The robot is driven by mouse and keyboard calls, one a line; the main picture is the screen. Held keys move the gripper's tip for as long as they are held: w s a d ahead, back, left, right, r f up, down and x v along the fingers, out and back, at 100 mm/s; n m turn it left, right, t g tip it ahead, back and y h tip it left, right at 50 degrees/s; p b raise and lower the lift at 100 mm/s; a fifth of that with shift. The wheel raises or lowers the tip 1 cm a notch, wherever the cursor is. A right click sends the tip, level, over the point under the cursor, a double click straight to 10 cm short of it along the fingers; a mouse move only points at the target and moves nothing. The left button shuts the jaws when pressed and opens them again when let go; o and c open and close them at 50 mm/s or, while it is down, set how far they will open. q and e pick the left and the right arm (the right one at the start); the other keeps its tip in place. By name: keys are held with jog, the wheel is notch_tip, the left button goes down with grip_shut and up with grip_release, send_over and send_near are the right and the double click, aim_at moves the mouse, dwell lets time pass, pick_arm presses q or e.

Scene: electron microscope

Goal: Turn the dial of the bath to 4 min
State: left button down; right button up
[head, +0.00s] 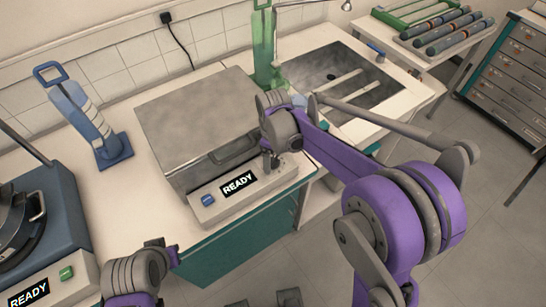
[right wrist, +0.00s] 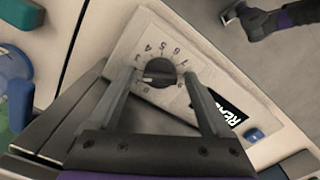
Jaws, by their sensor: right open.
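The bath is a grey metal box with a closed lid (head: 200,115) on the bench. Its sloped front panel (head: 213,210) has a READY display (head: 238,184) and a blue button (head: 207,200). In the right wrist view, the black dial (right wrist: 160,72) sits on the panel amid a ring of printed numbers; its pointer seems to lie toward the low numbers at the left. My right gripper (right wrist: 158,76) is open, one finger on each side of the dial; contact cannot be told.
A blue stand (head: 100,125) is left of the bath, a green one (head: 264,50) behind it. Another device (head: 35,215) with a READY display is at the far left. Floor is free in front.

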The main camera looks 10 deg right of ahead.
grip_shut()
jog(key=shift+m, duration=0.8)
grip_release()
jog(key=shift+r, duration=0.1)
